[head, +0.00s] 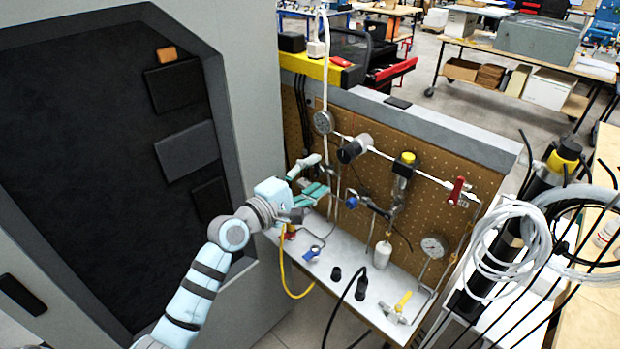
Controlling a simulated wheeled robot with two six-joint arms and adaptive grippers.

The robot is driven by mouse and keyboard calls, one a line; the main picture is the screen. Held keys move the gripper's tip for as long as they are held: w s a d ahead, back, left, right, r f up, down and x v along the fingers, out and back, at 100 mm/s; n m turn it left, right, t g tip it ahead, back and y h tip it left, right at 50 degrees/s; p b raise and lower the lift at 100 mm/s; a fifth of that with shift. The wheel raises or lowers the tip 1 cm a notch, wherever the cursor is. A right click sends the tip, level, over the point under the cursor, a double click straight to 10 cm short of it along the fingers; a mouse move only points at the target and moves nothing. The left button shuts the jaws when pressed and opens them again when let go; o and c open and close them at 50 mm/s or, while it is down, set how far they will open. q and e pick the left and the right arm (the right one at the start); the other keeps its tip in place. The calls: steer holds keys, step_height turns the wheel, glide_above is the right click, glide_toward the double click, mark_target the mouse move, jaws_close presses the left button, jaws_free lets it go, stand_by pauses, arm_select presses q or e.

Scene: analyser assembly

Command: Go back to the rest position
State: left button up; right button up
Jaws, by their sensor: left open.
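My left gripper (310,180) is open in front of the brown pegboard panel (290,112), with my left arm coming in from the lower left. Its fingers are near the vertical tubing on the left part of the panel. I see nothing held between them, and I cannot tell whether a finger touches the tubing. My right gripper is not in view.
A grey cabinet (240,60) with a dark door stands close on the left. The panel carries gauges, a red-handled valve (457,190) and a yellow-capped regulator (404,165). Loose fittings lie on the white shelf (335,250). Coiled white cable (510,250) hangs at right.

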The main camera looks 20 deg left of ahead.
arm_select(q)
steer(key=shift+s+a, duration=0.25)
steer(key=shift+s, duration=0.45)
